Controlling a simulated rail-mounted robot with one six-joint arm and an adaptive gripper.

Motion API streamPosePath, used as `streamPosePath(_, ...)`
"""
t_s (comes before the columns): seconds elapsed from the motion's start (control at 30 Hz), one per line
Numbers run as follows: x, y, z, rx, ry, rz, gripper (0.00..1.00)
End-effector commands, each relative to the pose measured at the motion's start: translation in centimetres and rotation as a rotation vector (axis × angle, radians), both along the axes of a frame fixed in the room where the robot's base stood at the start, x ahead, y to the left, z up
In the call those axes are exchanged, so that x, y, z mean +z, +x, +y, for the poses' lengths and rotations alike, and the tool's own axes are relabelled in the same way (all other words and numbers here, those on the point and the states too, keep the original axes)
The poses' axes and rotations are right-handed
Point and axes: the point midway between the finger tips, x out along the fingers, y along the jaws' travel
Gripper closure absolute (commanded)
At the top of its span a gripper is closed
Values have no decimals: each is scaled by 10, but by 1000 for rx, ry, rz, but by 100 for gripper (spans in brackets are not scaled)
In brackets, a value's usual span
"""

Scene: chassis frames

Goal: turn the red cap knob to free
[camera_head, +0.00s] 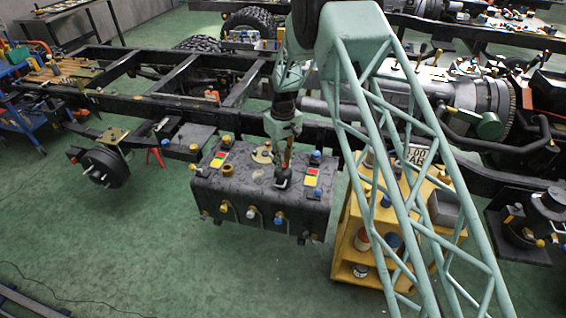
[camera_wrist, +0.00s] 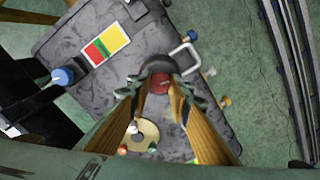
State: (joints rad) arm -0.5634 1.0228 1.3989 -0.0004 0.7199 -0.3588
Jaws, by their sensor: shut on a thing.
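The red cap knob (camera_wrist: 159,84) shows in the wrist view between my fingertips, partly covered by them. A dark round part sits right beside it. My gripper (camera_wrist: 158,88) is shut on the knob, its long yellow-brown fingers closing in from both sides. In the head view my gripper (camera_head: 285,163) points down onto the top of a dark grey box (camera_head: 235,187), near its right half. The knob's red is hard to make out there. A red, green and yellow label (camera_wrist: 105,45) lies on the box top in the wrist view; a similar label (camera_head: 312,177) shows in the head view.
A blue cap (camera_head: 316,157) and a tan disc (camera_head: 262,154) are on the box top. Several coloured fittings line its front face. A black chassis rail (camera_head: 170,107) runs behind. A yellow cart (camera_head: 347,235) stands close on the right. Green floor is clear in front.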

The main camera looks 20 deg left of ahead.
Motion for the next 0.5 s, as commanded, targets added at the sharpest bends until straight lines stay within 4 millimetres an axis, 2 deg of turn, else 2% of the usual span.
streamPosePath(0.23, 1, 1, 0, 163, 0, -1, 92)
streamPosePath(0.5, 1, 1, 0, 265, 0, -1, 92)
